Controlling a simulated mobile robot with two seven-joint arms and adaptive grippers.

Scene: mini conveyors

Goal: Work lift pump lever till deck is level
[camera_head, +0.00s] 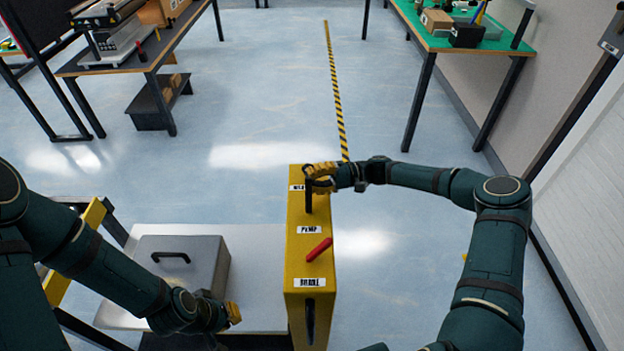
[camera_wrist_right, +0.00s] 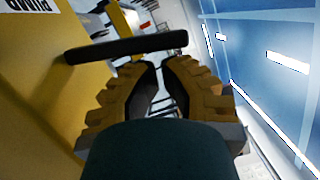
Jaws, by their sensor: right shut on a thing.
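A narrow yellow pump housing (camera_head: 308,265) stands in the middle of the head view, with a PUMP label on top. A black lever (camera_head: 308,203) rises from its far part. My right gripper (camera_head: 318,178) is shut on the lever's upper end. In the right wrist view the black lever bar (camera_wrist_right: 125,47) crosses just beyond the fingers (camera_wrist_right: 160,92). A pale deck (camera_head: 262,290) lies left of the housing; its tilt is hard to judge. My left gripper (camera_head: 231,314) hangs low over the deck, touching nothing that I can see; its fingers are too hidden to tell.
A grey metal box (camera_head: 205,250) with a black handle rests on the deck. A red lever (camera_head: 319,249) sits on the housing. Workbenches stand at back left (camera_head: 150,50) and back right (camera_head: 430,35). The floor between them is clear, marked by a striped line (camera_head: 336,95).

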